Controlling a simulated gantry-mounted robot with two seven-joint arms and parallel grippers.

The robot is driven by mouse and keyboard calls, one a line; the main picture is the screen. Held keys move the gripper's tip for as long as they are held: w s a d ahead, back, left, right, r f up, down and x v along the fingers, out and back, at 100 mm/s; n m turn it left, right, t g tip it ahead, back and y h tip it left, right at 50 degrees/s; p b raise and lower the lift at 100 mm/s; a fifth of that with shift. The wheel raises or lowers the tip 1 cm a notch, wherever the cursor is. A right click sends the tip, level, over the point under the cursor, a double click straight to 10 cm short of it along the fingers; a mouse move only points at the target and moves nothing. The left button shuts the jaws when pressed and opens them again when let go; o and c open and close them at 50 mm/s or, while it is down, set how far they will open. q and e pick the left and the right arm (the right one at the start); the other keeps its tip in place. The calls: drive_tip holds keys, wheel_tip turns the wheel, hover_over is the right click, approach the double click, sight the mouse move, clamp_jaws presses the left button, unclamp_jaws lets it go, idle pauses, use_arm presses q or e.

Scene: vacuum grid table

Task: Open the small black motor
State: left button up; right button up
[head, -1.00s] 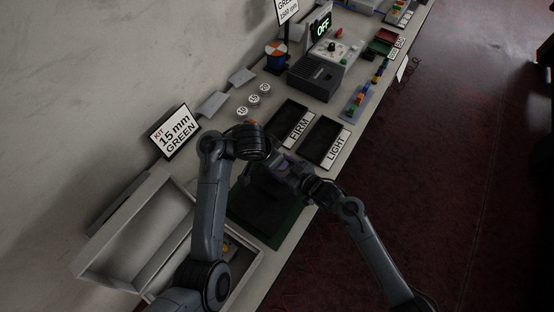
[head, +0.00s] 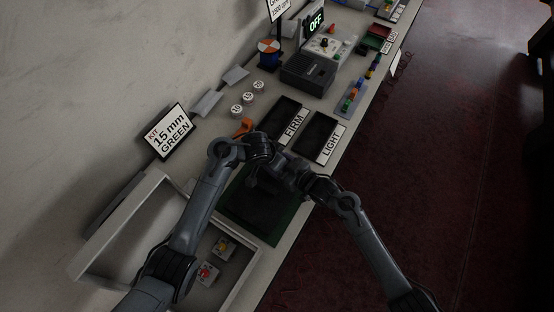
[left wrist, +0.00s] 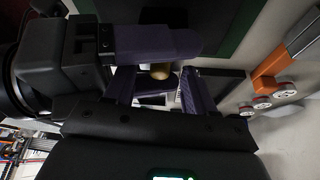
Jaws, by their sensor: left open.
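My left gripper (head: 278,166) and right gripper (head: 294,174) meet over the green-edged dark mat (head: 236,214) in the head view. In the left wrist view the left gripper's fingers (left wrist: 158,78) stand apart, with a small brass-coloured cylinder (left wrist: 160,72) seen between them; whether they touch it I cannot tell. I cannot make out the small black motor for certain; dark shapes under the grippers blend with the mat.
An orange-handled tool (head: 242,127) lies behind the left wrist. Black FIRM (head: 284,114) and LIGHT (head: 320,133) trays lie beyond. An open grey box (head: 120,226) stands at front left, by parts with red (head: 206,272) and yellow (head: 223,246) knobs. A dark machine (head: 306,74) stands farther back.

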use_arm(q)
drive_tip(key=shift+c, duration=0.3)
use_arm(e)
drive_tip(key=shift+s+f, duration=0.1)
drive_tip(key=shift+f, duration=0.15)
use_arm(q)
clamp_jaws()
drive_tip(key=shift+r, duration=0.15)
idle(0.3)
drive_tip(key=shift+r, duration=0.95)
drive_tip(key=shift+r, duration=0.15)
wheel_tip(320, 180, up, 2)
drive_tip(key=shift+d+r, duration=0.15)
drive_tip(key=shift+r, duration=0.1)
drive_tip(key=shift+w+r, duration=0.1)
drive_tip(key=shift+r, duration=0.55)
use_arm(e)
drive_tip(key=shift+f, duration=0.1)
